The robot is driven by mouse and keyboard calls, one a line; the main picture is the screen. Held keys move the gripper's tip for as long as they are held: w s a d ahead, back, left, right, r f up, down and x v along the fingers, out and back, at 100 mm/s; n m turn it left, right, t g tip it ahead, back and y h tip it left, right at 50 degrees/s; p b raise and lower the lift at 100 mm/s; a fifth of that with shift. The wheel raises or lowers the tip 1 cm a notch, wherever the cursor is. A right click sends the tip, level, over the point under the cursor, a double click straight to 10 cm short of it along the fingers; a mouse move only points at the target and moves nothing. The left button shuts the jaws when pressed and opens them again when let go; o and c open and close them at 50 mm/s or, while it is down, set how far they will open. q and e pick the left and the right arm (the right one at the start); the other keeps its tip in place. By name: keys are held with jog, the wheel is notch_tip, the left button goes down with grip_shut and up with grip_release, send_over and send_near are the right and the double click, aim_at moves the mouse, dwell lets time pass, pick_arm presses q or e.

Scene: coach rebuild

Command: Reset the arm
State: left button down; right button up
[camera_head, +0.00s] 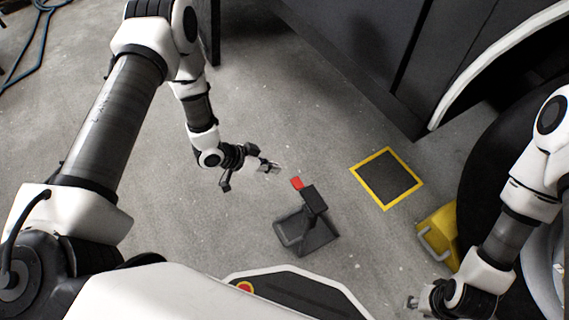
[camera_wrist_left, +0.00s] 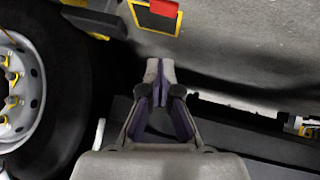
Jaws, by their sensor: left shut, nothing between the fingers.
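My left arm comes in from the left in the head view. Its gripper (camera_head: 272,168) hangs above the concrete floor, just left of a red piece (camera_head: 296,183) on a dark stand (camera_head: 312,236). In the left wrist view the two fingers of my left gripper (camera_wrist_left: 160,66) are together with nothing between them. The red piece also shows at the top of that view (camera_wrist_left: 164,8), apart from the fingertips. My right gripper (camera_head: 413,302) is low at the right of the head view, small and partly hidden, so its jaws cannot be made out.
A yellow-bordered dark square (camera_head: 387,178) lies on the floor right of the stand. A yellow block (camera_head: 438,236) sits beside a large black tyre (camera_head: 482,150). A dark vehicle side (camera_head: 375,55) stands at the back. The floor (camera_head: 250,90) behind my left gripper is clear.

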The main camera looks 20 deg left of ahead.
pick_arm(q)
jog(key=shift+v, duration=0.85)
jog(key=s+d+f+n+g+y, duration=0.2)
jog(key=s+d, duration=0.1)
jog(key=s, duration=0.6)
jog(key=s+a+r+n+g+y, duration=0.1)
jog(key=s+a+n+g+y, duration=0.45)
jog(key=s, duration=0.85)
notch_tip(320, 180, up, 34)
jog(key=a+t+p, duration=0.1)
jog(key=t+p, duration=0.1)
jog(key=p, duration=3.2)
jog(key=shift+w, duration=0.4)
